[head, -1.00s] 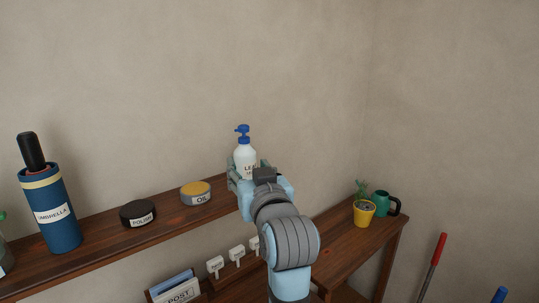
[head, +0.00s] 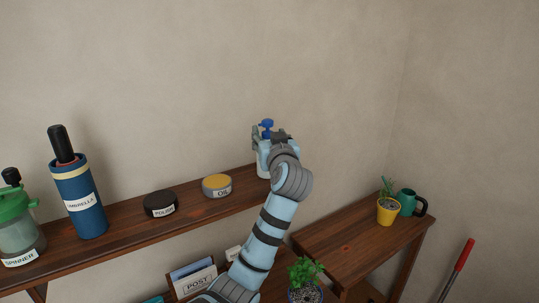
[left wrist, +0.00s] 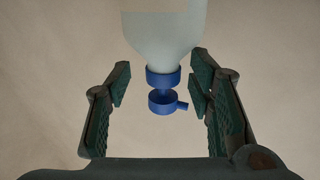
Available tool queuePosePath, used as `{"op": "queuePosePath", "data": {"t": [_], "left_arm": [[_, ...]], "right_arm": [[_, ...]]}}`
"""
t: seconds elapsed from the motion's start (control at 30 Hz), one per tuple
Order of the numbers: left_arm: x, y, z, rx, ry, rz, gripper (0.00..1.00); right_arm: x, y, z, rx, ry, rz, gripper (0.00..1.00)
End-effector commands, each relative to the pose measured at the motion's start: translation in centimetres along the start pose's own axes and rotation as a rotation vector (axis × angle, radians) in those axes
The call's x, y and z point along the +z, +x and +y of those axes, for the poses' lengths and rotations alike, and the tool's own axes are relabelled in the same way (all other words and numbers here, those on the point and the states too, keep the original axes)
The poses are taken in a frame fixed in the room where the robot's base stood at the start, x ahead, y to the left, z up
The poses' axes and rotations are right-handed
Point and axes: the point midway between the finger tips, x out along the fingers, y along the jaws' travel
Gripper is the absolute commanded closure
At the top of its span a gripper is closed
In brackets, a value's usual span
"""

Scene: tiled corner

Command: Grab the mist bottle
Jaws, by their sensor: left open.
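The mist bottle, white with a blue pump top (head: 266,125), stands upright at the right end of the upper shelf. Its white body (head: 262,169) shows below my left gripper (head: 264,139), which hides its label and much of its front. In the left wrist view the pale bottle (left wrist: 165,35) appears inverted, with its blue collar and nozzle between the spread fingers of my left gripper (left wrist: 157,75). Gaps show on both sides of the blue top, so the gripper is open and holds nothing. My right gripper is not in view.
The shelf (head: 128,229) also holds an oil tin (head: 217,187), a polish tin (head: 160,204), an umbrella cylinder (head: 78,200) and a green-topped spinner jar (head: 20,230). A yellow pot (head: 388,211) and green mug (head: 407,202) stand on the lower table (head: 350,250). The wall is close behind.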

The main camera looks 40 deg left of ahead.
Motion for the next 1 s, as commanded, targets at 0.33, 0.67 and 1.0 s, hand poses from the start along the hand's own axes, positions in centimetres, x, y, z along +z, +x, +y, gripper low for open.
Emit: {"op": "queuePosePath", "data": {"t": [0.33, 0.67, 1.0], "left_arm": [[0.11, 0.12, -0.03, 0.0, 0.0, 0.0, 0.76], [0.12, 0.09, 0.0, 0.001, 0.0, 0.0, 1.0], [-0.5, 0.1, -0.04, 0.0, -0.002, 0.002, 1.0]], "right_arm": [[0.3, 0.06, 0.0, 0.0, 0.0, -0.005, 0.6], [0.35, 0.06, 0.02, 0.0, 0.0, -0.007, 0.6], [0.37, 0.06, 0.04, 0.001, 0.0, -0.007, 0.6]]}}
